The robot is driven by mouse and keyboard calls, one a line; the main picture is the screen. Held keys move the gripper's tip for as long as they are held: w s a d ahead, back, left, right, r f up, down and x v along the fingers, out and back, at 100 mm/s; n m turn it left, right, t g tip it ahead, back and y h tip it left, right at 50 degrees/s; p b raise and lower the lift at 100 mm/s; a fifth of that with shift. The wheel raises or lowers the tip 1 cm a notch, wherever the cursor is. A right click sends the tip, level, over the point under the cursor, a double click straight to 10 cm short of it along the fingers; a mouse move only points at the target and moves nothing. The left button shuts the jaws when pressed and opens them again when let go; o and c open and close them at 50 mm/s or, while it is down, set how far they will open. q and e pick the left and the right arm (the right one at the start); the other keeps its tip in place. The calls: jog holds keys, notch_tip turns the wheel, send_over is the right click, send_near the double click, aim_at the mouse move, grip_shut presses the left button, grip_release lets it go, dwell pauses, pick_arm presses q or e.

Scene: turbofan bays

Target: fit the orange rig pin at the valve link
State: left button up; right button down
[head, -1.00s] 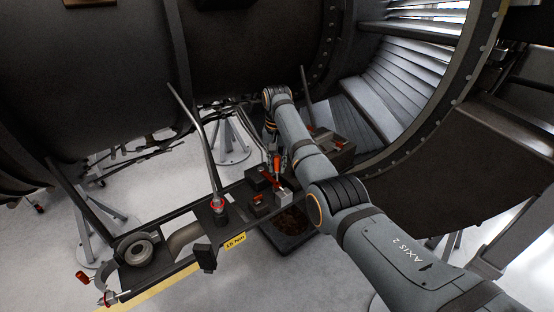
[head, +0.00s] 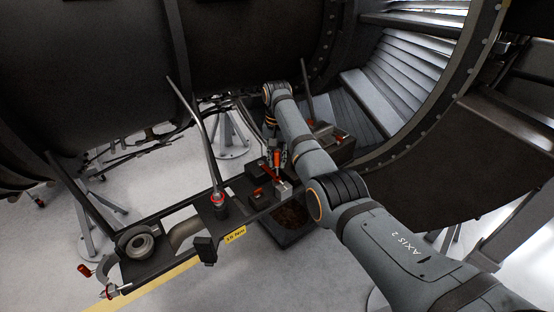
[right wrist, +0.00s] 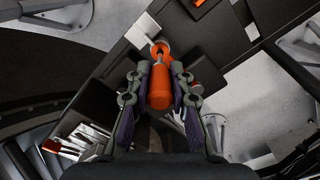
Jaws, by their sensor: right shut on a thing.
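The orange rig pin (right wrist: 160,88) is between the two fingers of my right gripper (right wrist: 160,72), which is shut on its thick handle in the right wrist view. The pin's narrower far end (right wrist: 158,50) lies over or against a light grey block (right wrist: 142,32); I cannot tell whether it is in a hole. In the head view the pin (head: 277,159) stands roughly upright just behind the grey block (head: 283,189). A red lever-like part (head: 266,172) is beside it, and I cannot tell which part is the valve link. My left gripper is out of view.
A dark bench with a yellow label (head: 235,234) runs along the front and carries a grey ring (head: 139,248). A slanted grey rod (head: 196,130) rises from it. The large dark engine casing (head: 90,80) hangs above. A dark tray (head: 290,231) is below the bench.

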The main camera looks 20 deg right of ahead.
aim_at(277, 167)
jog(key=shift+f+b, duration=0.3)
jog(key=shift+f, duration=2.15)
dwell(1.1)
jog(key=c, duration=1.1)
grip_release()
jog(key=shift+r, duration=0.25)
notch_tip(277, 167, up, 12)
jog(key=shift+f, duration=0.25)
